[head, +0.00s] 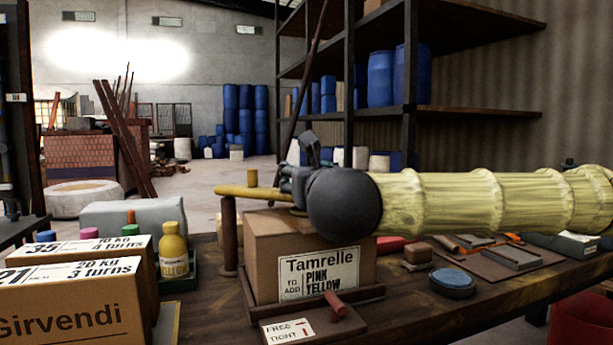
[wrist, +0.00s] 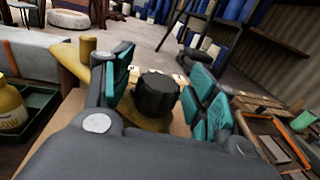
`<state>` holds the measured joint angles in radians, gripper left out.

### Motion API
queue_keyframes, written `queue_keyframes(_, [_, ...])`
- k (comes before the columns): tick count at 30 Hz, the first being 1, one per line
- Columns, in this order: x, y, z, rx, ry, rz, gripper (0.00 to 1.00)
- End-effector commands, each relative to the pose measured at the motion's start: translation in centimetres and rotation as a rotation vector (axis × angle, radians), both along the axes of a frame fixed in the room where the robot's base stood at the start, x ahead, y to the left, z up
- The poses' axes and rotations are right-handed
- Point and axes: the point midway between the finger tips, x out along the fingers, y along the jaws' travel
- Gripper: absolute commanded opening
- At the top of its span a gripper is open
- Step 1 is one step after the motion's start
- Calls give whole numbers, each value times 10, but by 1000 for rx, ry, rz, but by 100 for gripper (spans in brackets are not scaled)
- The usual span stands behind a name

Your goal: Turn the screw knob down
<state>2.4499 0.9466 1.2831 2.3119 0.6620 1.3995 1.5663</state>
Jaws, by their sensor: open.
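The screw knob (wrist: 156,94) is dark, ribbed and round in the wrist view, on a yellow arm (wrist: 72,62). My gripper (wrist: 163,82) is open, with a teal-padded finger on each side of the knob. A gap shows between the knob and the right pads; contact on the left cannot be told. In the head view my gripper (head: 298,180) is above the cardboard Tamrelle box (head: 262,255), at the end of the yellow arm (head: 250,191) on its brown post (head: 229,235). The knob cannot be made out there.
A red lever (head: 337,304) sits by a FREE/TIGHT label (head: 288,331) in front of the Tamrelle box. Girvendi boxes (head: 75,310) and a yellow bottle (head: 173,248) stand to the left. A blue round lid (head: 452,281) and a tool board (head: 490,258) lie to the right.

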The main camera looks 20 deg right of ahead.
Motion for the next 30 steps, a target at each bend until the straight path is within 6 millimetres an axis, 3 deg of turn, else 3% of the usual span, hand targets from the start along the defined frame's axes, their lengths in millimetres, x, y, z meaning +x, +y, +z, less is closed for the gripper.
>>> queue_keyframes(7, [-15,2,0,1,0,1,58])
queue_keyframes(21, [-95,10,0,0,-2,1,58])
queue_keyframes(30, [-118,12,0,0,0,0,58])
